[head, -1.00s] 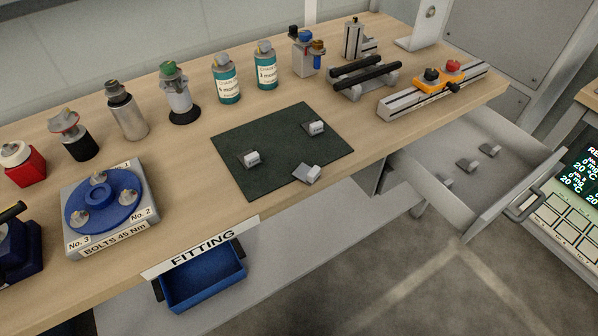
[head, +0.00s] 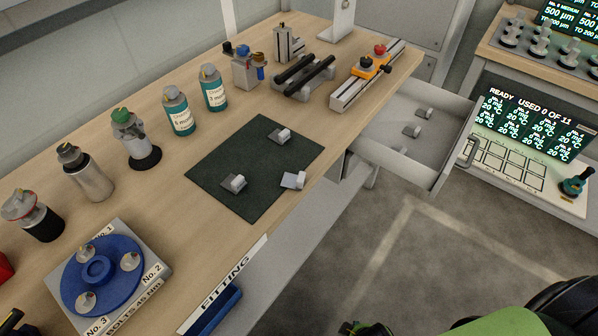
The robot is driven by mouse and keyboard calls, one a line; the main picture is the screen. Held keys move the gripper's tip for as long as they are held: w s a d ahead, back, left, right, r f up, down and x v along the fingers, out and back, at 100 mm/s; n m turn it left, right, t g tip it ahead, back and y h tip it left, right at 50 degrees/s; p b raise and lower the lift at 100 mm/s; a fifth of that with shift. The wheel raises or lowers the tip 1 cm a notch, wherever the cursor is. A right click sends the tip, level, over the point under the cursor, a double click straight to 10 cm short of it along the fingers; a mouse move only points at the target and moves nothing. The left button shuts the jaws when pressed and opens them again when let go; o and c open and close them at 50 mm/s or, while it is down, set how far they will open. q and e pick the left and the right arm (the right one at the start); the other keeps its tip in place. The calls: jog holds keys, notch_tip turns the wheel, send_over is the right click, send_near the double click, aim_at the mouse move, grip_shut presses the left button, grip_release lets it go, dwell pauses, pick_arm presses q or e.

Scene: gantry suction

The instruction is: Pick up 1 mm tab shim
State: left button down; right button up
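Three small grey metal pieces with raised pale tabs, which look like the tab shims, lie apart on a dark green mat (head: 250,150). One shim is at the back (head: 280,136), one at the front left (head: 233,183) and one at the right edge (head: 293,180). Their thickness marks are too small to read. Two similar grey pieces lie in the open drawer, one farther back (head: 425,113) and one nearer (head: 411,131). Neither gripper's fingers can be made out; green and black parts at the bottom edge look like my own body.
The open drawer (head: 437,172) juts out right of the wooden bench (head: 170,235). Bottles, a blue bolt turntable (head: 72,292) and a slide with an orange carriage (head: 371,67) stand on the bench. A lit panel (head: 530,125) is at the right. Floor between is clear.

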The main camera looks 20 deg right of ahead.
jog(key=w+r+t+p, duration=0.1)
jog(key=w+r+p, duration=0.3)
jog(key=r, duration=1.4)
jog(key=w+r+t+p, duration=0.1)
jog(key=w+r+p, duration=0.25)
jog(key=r, duration=1.35)
jog(key=w+d+r+n+t+h, duration=0.4)
jog(key=w+r+t, duration=0.3)
jog(key=w+r, duration=0.55)
jog(key=w+a+r+n+t+y, duration=0.3)
jog(key=w+r+n+t+y, duration=0.2)
jog(key=r+n, duration=0.4)
jog(key=w+a+r+n+t+y, duration=0.4)
jog(key=w+r+n+y, duration=0.15)
jog(key=n, duration=0.45)
jog(key=n+g, duration=1.5)
jog(key=n, duration=0.8)
send_near(305, 178)
jog(key=f, duration=0.1)
jog(key=shift+y, duration=0.45)
jog(key=p+x, duration=0.3)
jog(key=x, duration=0.3)
jog(key=shift+w+a+p, duration=0.15)
jog(key=shift+a+p, duration=0.2)
jog(key=shift+w+a+f, duration=0.15)
jog(key=shift+a+f, duration=0.15)
jog(key=shift+f, duration=0.15)
grip_shut()
